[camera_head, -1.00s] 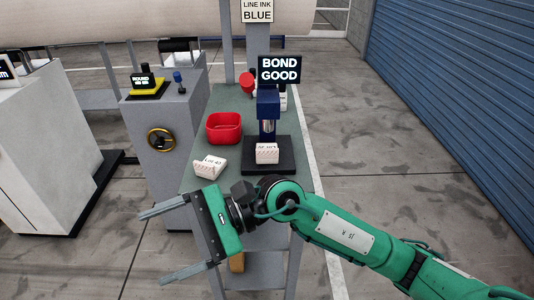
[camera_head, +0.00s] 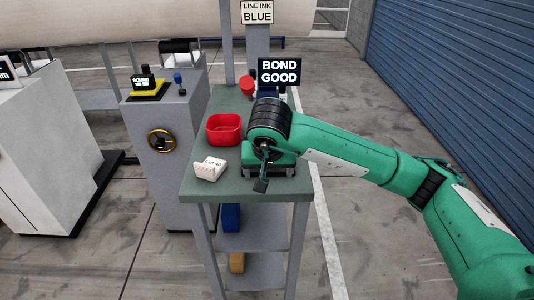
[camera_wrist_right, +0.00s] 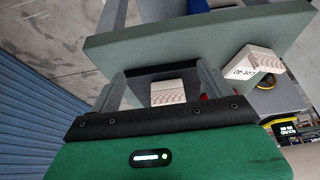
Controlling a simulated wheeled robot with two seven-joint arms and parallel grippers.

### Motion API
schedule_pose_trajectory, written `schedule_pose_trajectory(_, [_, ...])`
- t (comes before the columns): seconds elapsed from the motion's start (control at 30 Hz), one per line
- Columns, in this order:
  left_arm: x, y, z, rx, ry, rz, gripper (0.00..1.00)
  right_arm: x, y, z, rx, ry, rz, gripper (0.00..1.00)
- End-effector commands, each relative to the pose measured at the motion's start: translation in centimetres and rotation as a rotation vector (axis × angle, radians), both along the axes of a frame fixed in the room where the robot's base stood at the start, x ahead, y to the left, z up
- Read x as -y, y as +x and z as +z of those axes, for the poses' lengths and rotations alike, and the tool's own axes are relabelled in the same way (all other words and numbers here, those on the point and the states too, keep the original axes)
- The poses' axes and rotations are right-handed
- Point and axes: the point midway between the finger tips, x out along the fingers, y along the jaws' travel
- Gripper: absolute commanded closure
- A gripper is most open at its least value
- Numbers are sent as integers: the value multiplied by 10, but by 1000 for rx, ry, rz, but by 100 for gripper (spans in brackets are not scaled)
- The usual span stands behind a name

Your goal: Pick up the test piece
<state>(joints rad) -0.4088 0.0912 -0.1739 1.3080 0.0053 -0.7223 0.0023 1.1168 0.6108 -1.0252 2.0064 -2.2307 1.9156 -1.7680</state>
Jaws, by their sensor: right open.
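A small white block (camera_wrist_right: 168,88) shows between the fingers in the right wrist view. In the head view my right arm hides it and most of the dark tester base. A second white block, marked LOT 40 (camera_head: 208,169), sits on the green-grey bench top, and also shows in the right wrist view (camera_wrist_right: 257,63). My right gripper (camera_wrist_right: 162,72) is open, with one finger on each side of the first block; I cannot tell whether they touch it. In the head view the right gripper (camera_head: 261,184) is over the bench's front part. My left gripper is not in view.
A red bin (camera_head: 223,129) stands on the bench (camera_head: 203,190), left of my right arm. A BOND GOOD display (camera_head: 280,72) rises behind the arm. A grey cabinet (camera_head: 180,180) with a yellow handwheel stands left of the bench. Open floor lies to the right.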

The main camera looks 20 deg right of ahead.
Motion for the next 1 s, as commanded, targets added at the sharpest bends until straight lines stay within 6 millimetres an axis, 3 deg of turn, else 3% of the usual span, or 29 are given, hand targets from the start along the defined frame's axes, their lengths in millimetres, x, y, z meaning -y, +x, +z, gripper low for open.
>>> schedule_pose_trajectory(0.1, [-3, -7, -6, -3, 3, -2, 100, 6, 20, 1, -3, 2, -3, 18])
schedule_pose_trajectory(0.43, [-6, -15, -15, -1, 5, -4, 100, 13, 46, 1, -2, 4, -1, 18])
schedule_pose_trajectory(0.63, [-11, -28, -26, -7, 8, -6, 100, 22, 77, 1, -3, 5, -2, 18])
schedule_pose_trajectory(0.8, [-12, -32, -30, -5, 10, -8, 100, 23, 84, -24, -3, 5, 2, 18])
schedule_pose_trajectory(1.0, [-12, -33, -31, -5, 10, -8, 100, 24, 86, -28, -1, 4, 2, 18])
